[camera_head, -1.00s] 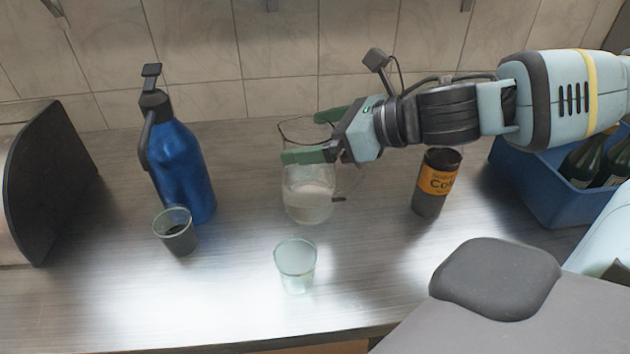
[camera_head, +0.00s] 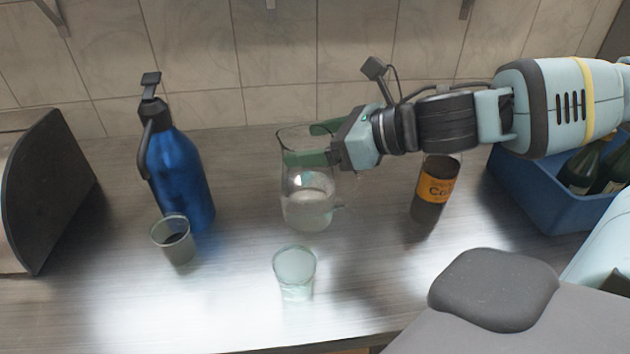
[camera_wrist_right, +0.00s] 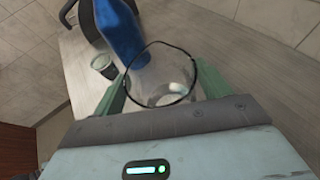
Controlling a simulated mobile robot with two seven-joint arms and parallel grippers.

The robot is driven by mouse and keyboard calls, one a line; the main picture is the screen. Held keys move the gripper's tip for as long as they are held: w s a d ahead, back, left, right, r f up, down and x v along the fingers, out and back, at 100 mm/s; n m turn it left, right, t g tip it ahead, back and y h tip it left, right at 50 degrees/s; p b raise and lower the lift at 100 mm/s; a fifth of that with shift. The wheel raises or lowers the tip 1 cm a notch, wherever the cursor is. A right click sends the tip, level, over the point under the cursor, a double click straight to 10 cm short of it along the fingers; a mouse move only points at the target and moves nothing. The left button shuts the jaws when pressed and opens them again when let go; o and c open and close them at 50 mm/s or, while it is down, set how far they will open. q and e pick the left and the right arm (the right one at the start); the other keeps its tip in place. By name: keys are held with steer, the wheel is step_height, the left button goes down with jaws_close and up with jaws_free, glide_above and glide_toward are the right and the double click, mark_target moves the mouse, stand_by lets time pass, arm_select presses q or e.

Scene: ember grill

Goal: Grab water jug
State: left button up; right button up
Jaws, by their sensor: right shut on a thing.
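The glass water jug (camera_head: 306,208) is clear, with water in its lower part. It stands upright on the counter in the middle of the head view. My right gripper (camera_head: 310,145) comes in from the right and is shut on the jug near its upper part, with green fingers on either side of the glass. In the right wrist view the jug's round rim (camera_wrist_right: 160,103) shows between the two green fingers (camera_wrist_right: 160,90). Whether the jug's base touches the counter is hard to tell. My left gripper is not in view.
A clear glass (camera_head: 295,272) stands in front of the jug. A blue flask (camera_head: 180,175) and a dark-filled glass (camera_head: 174,243) stand to the left. A coffee jar (camera_head: 436,188) and a blue crate (camera_head: 560,195) with bottles are to the right.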

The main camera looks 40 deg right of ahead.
steer(key=shift+r, duration=0.25)
